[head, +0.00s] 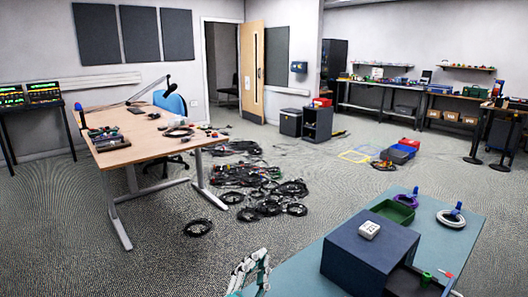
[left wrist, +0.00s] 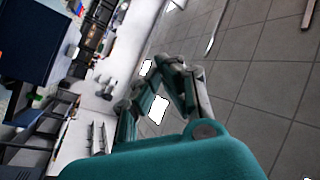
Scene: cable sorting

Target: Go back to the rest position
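My left gripper (head: 252,268), teal and pale grey, is at the bottom edge of the head view, beside the near-left edge of the blue-grey table (head: 462,205). It also shows in the left wrist view (left wrist: 163,75), with its jointed fingers over a blurred background of tiled floor. I see nothing held in it. How far apart its fingertips are is not clear. My right gripper does not show clearly in either view.
A dark blue box (head: 370,252) with a small white device (head: 369,229) stands on the near table. A green tray (head: 393,211) and cable coils (head: 451,218) lie behind it. Black cables (head: 262,185) cover the floor by the wooden desk (head: 150,138).

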